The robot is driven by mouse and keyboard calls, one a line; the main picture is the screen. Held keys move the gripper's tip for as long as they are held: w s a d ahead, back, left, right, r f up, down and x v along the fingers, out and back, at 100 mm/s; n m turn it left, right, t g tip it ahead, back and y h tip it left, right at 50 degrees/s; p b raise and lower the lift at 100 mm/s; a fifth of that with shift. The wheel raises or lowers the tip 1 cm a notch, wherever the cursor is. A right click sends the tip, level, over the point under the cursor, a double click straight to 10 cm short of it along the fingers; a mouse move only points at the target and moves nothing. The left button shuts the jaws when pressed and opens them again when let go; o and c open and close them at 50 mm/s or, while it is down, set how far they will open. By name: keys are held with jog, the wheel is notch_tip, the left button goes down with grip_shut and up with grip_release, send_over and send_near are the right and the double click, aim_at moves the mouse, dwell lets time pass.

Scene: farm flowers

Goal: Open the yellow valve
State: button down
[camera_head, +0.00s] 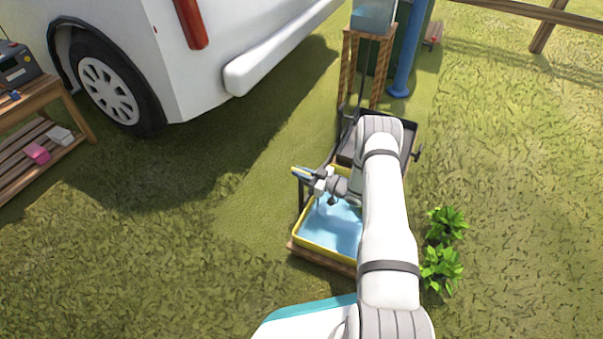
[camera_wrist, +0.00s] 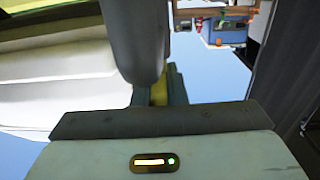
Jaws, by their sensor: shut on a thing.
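My gripper (camera_head: 304,172) reaches left from the end of my white arm, above a yellow-rimmed basin (camera_head: 318,250) of blue water. A small yellow piece shows at its fingertips. In the wrist view, a yellow piece, which looks like the yellow valve (camera_wrist: 159,90), sits between the two grey fingers. My gripper is shut on it. Most of the valve is hidden by the fingers, so I cannot tell how far it is turned.
A dark tray (camera_head: 410,140) and a wooden stand (camera_head: 347,70) are behind the basin. A blue post (camera_head: 404,60) rises nearby. Green plants (camera_head: 443,265) grow at right. A white vehicle (camera_head: 200,60) stands at left. Open grass lies between it and the basin.

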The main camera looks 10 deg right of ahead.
jog(key=shift+n+g+y, duration=0.3)
jog(key=c, duration=1.5)
grip_release()
jog(key=shift+o, duration=0.2)
jog(key=p+v, duration=0.2)
jog(key=v, duration=0.5)
jog(key=shift+r+p, duration=0.1)
jog(key=shift+p, duration=0.3)
jog(key=shift+s+d, duration=0.25)
jog(key=shift+d, duration=0.1)
